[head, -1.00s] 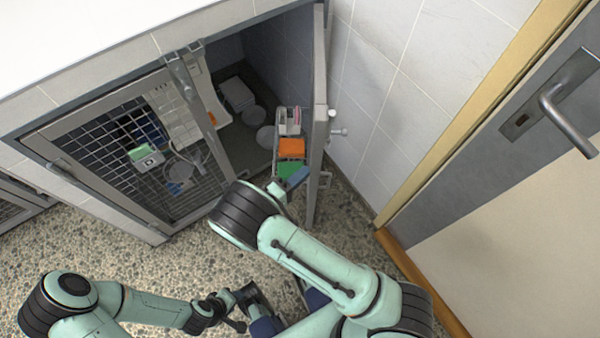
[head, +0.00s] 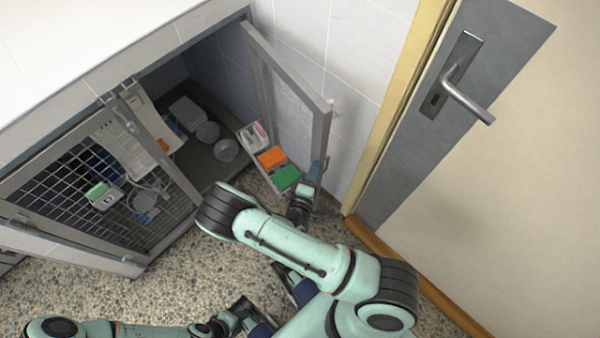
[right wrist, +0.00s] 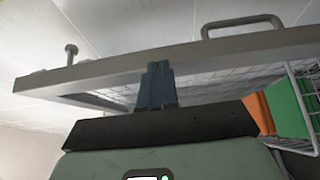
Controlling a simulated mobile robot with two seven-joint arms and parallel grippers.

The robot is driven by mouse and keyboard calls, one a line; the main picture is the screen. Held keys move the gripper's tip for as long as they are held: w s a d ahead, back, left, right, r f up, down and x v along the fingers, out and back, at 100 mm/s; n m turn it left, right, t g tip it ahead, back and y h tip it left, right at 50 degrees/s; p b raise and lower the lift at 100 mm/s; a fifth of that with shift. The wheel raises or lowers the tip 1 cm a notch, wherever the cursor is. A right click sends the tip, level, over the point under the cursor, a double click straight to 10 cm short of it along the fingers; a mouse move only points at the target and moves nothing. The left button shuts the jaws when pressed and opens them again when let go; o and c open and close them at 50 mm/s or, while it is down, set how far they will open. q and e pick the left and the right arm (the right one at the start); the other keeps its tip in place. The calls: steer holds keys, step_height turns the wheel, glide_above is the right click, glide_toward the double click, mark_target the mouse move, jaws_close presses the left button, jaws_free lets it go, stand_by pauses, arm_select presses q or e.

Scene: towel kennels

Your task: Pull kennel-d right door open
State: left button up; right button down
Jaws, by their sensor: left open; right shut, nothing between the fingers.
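The kennel's right door (head: 322,125) is a grey framed mesh door. It stands swung open, close to the tiled wall. A wire rack with white, orange and green items (head: 272,158) hangs on its inner side. My right gripper (head: 316,170) is at the door's lower free corner. In the right wrist view its shut blue fingers (right wrist: 157,85) are up against the door frame (right wrist: 100,72), with nothing between them. A bar handle (right wrist: 243,24) shows on the frame there, apart from the fingers. My left gripper (head: 240,314) is open and empty, low over the floor.
Bowls (head: 226,150) stand inside the open side. A room door with a lever handle (head: 465,100) is at the right. Speckled floor (head: 200,270) lies clear in front.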

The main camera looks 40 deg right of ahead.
steer(key=shift+s+d, duration=0.2)
steer(key=shift+d, duration=0.6)
steer(key=shift+s+d, duration=0.2)
steer(key=shift+d, duration=0.55)
arm_select(q)
steer(key=shift+a+r, duration=0.1)
steer(key=shift+a, duration=0.05)
